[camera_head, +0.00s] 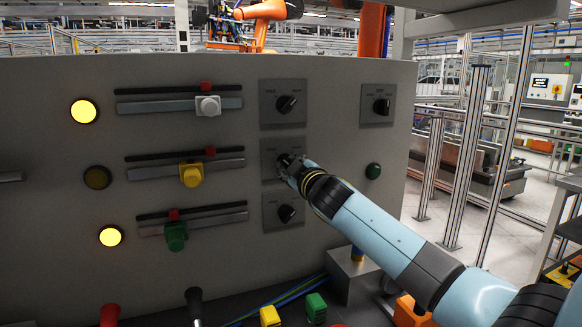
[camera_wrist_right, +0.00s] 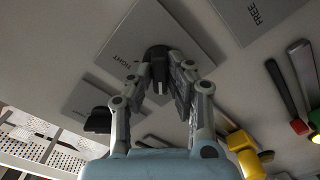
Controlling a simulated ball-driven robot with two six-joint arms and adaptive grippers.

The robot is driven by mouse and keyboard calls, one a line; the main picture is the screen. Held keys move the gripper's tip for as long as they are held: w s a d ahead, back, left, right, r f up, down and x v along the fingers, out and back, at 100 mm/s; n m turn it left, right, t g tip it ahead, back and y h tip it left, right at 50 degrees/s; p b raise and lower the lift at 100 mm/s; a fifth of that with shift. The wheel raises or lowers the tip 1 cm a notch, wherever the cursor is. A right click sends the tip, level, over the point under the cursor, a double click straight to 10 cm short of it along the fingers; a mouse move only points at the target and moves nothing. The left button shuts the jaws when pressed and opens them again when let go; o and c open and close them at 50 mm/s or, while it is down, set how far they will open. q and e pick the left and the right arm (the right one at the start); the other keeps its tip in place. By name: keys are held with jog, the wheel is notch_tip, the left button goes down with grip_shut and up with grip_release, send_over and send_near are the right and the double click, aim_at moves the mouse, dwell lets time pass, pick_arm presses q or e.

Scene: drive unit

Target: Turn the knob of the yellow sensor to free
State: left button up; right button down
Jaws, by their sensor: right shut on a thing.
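The yellow sensor (camera_head: 191,175) is a yellow block on the middle rail of the grey panel. Its row's black knob sits on the middle square plate (camera_head: 268,168), mostly hidden by my right gripper (camera_head: 290,167) in the head view. In the right wrist view, my right gripper (camera_wrist_right: 157,85) is shut on the black knob (camera_wrist_right: 157,52), one finger on each side. The word TIGHT (camera_wrist_right: 115,62) reads on that plate's left part. FREE (camera_wrist_right: 257,13) reads on another plate at upper right. I cannot tell the knob's exact pointing. My left gripper is not in view.
Similar knobs sit above (camera_head: 287,104) and below (camera_head: 287,213) the middle one, and another at the right (camera_head: 381,106). The top lamp (camera_head: 84,111) and bottom lamp (camera_head: 110,237) glow; the middle lamp (camera_head: 97,178) is dark.

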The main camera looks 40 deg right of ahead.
jog(key=c, duration=1.3)
grip_release()
jog(key=v, duration=1.2)
